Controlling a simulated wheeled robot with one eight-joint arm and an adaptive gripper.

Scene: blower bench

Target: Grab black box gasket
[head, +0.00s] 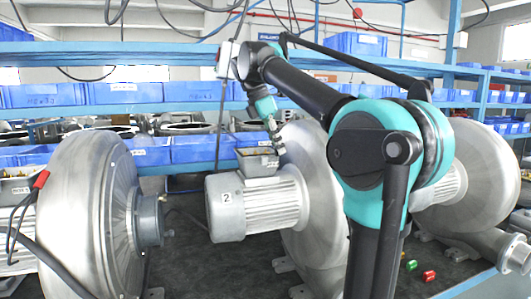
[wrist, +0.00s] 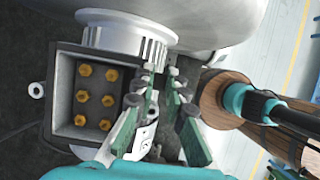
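The black box gasket (wrist: 62,100) appears in the wrist view as a dark square frame around the mouth of the open terminal box; I cannot clearly tell it from the box rim. The box's grey inside (wrist: 98,122) holds several brass nuts. In the head view the terminal box (head: 258,164) sits on top of the middle blower motor, marked 2. My gripper (wrist: 163,78) shows two green fingers with grey pads, apart with a gap between them, beside the box's right edge. Nothing is clearly held. In the head view my gripper (head: 277,142) is small, just above the box's right side.
The middle motor (head: 235,207) joins a large blower housing behind my arm. Another blower (head: 90,215) stands at left, one more at right. Blue bins (head: 205,149) line the shelves behind. Small green and red parts (head: 428,275) lie on the dark bench at lower right.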

